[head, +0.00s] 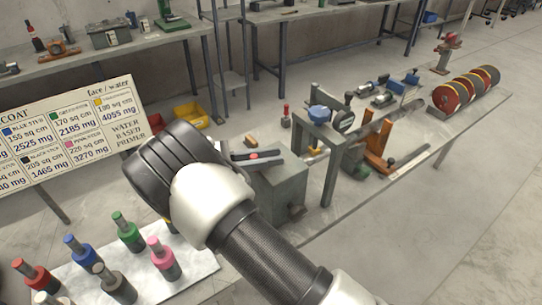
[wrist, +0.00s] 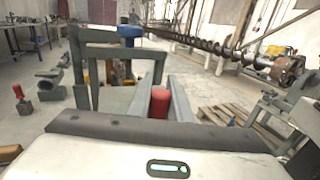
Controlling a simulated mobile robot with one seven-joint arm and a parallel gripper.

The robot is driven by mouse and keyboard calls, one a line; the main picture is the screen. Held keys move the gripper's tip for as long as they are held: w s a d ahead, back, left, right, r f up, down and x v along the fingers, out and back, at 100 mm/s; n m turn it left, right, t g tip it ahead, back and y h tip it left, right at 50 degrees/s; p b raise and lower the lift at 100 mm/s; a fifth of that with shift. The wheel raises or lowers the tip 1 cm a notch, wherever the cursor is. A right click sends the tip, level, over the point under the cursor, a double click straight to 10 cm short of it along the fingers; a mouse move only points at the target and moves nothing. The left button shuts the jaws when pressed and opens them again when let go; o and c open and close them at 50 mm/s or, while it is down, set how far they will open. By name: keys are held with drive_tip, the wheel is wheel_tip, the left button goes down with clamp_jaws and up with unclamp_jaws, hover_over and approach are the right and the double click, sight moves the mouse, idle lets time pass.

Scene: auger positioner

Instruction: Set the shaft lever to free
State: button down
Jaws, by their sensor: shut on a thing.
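My gripper (head: 257,157) reaches over a grey box-shaped housing (head: 282,190) on the bench in the head view. In the wrist view, its two long grey fingers stand on either side of a red cylindrical grip (wrist: 160,104) and are shut on it. Only a small red patch of this grip (head: 254,155) shows between the fingers in the head view. The grip looks like the end of the shaft lever; its arm and pivot are hidden. I cannot read any lever position marking.
A grey frame with a blue part (head: 318,113) stands just right of the housing. Orange stands (head: 378,138) and red discs (head: 466,93) are farther along the bench. Coloured bottles (head: 128,231) stand at the lower left. A long auger (wrist: 220,47) shows in the wrist view.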

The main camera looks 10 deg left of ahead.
drive_tip(key=shift+a+r, duration=0.1)
drive_tip(key=shift+r, duration=0.05)
idle(0.5)
drive_tip(key=c, duration=1.6)
unclamp_jaws()
drive_tip(key=shift+c, duration=0.2)
drive_tip(key=b+v, duration=0.1)
drive_tip(key=v, duration=1.1)
drive_tip(key=shift+w, duration=0.2)
drive_tip(key=shift+s, duration=0.1)
